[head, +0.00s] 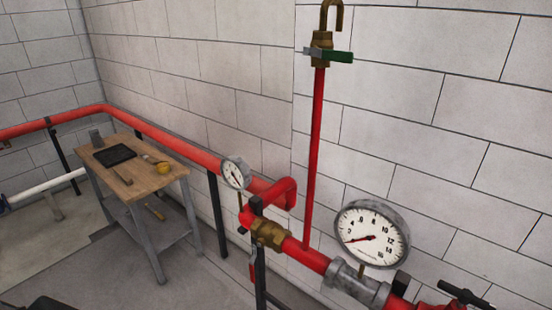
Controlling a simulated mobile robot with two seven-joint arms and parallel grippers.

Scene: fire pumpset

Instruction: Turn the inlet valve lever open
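A brass valve (268,233) sits in the red pipe at the lower middle, below a small round gauge (236,173). A small red piece (252,270) shows below it, beside a dark post; I cannot tell if it is this valve's lever handle. A second brass valve (321,47) tops the thin vertical red pipe (316,150). Its lever with a green grip (341,57) lies about level, across the pipe. No label shows which valve is the inlet valve. Neither gripper is in view.
A large gauge (371,236) stands over a grey pipe coupling (355,285) at right. A black handle (466,295) is at lower right. A workbench (130,178) with tools stands at left. A long red pipe (165,140) runs along the block wall.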

